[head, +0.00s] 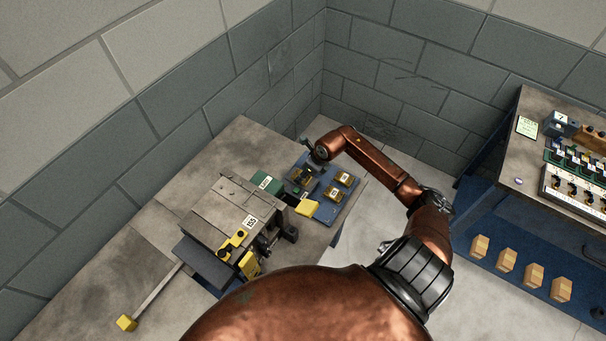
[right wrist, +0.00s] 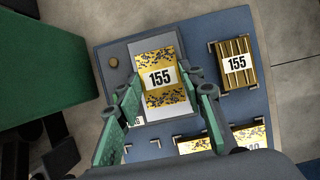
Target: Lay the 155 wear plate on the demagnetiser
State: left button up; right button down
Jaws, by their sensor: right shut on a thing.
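My right gripper (head: 309,168) reaches over a blue board (head: 323,212) on the bench. In the right wrist view its green fingers (right wrist: 161,103) are shut on a gold, dark-speckled wear plate marked 155 (right wrist: 160,78). The plate lies over a grey pad (right wrist: 118,80) with a small brown knob; I cannot tell whether it touches. A ribbed gold plate, also marked 155 (right wrist: 235,63), sits between corner brackets to the right. A third, speckled plate (right wrist: 240,138) lies below, its number partly hidden. Nothing is labelled as the demagnetiser. My left gripper is not in view.
A green box (head: 266,183) stands left of the board. Beside it is a large grey block (head: 219,208) with a 155 label and yellow parts. A yellow-ended bar (head: 155,296) lies at the front left. Another bench (head: 545,130) holds small items at right.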

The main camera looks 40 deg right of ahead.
jog(key=c, duration=1.7)
grip_release()
jog(key=shift+f, duration=0.15)
jog(key=shift+o, duration=0.6)
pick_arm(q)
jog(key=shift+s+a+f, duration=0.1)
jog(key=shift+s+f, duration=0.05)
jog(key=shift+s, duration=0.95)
pick_arm(e)
jog(key=shift+r, duration=0.25)
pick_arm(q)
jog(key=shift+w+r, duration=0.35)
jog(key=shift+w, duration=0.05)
pick_arm(e)
jog(key=v, duration=1.2)
jog(key=shift+f, duration=0.1)
